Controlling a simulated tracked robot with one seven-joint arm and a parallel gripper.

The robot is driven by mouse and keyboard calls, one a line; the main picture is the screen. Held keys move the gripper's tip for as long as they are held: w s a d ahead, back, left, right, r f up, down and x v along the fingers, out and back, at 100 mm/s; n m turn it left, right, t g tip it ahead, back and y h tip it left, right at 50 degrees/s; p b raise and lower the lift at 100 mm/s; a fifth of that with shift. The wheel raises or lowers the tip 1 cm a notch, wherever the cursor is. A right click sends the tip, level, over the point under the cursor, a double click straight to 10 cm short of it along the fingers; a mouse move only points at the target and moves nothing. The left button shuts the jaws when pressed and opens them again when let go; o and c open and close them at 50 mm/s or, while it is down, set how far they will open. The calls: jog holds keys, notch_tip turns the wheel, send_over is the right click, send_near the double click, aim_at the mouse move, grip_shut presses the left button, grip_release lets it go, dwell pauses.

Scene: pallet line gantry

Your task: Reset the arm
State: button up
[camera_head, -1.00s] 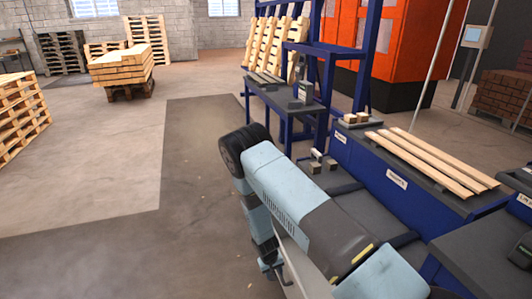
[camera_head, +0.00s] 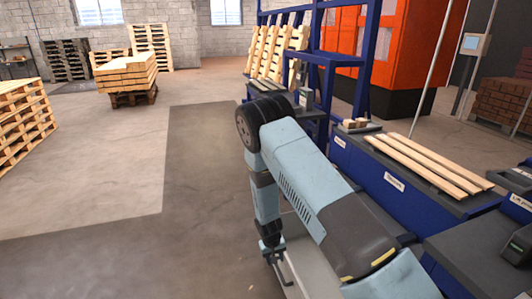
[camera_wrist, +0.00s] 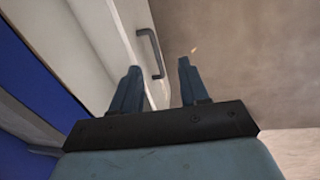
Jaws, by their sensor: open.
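My gripper (camera_head: 279,269) hangs at the lower middle of the head view, at the end of my folded blue-grey arm, pointing down. In the wrist view my gripper (camera_wrist: 158,80) shows two dark blue fingers apart, with nothing between them. Beyond the fingers are a pale panel (camera_wrist: 90,45) with a dark handle (camera_wrist: 150,52) and the brown-grey floor (camera_wrist: 240,40).
A blue bench (camera_head: 385,181) with wooden slats (camera_head: 425,160) stands to the right of my arm. A blue rack (camera_head: 365,60) holding pallet frames (camera_head: 275,52) is behind it. A stack of boards (camera_head: 125,70) stands at back left.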

jog(key=w+d+r+m+y, duration=0.1)
jog(key=d+r, duration=0.1)
jog(key=r, duration=0.9)
jog(key=w+d+r, duration=0.1)
jog(key=w+r, duration=0.1)
jog(key=r, duration=0.9)
jog(key=s+d+r+t, duration=0.1)
jog(key=s+d+r, duration=0.15)
jog(key=r, duration=0.65)
jog(key=s+d+r+t, duration=0.15)
jog(key=d+r, duration=0.25)
jog(key=r, duration=0.5)
jog(key=s+d+r, duration=0.3)
jog(key=s+r, duration=0.3)
jog(key=s, duration=0.3)
jog(key=s+d+r+m+t, duration=0.1)
jog(key=s+d+r, duration=0.3)
jog(key=s+r, duration=0.3)
jog(key=s+d+r+m+t, duration=0.1)
jog(key=s+d+r, duration=0.2)
jog(key=s+r, duration=0.4)
jog(key=s, duration=0.6)
jog(key=shift+d+r, duration=0.25)
jog(key=shift+d, duration=0.05)
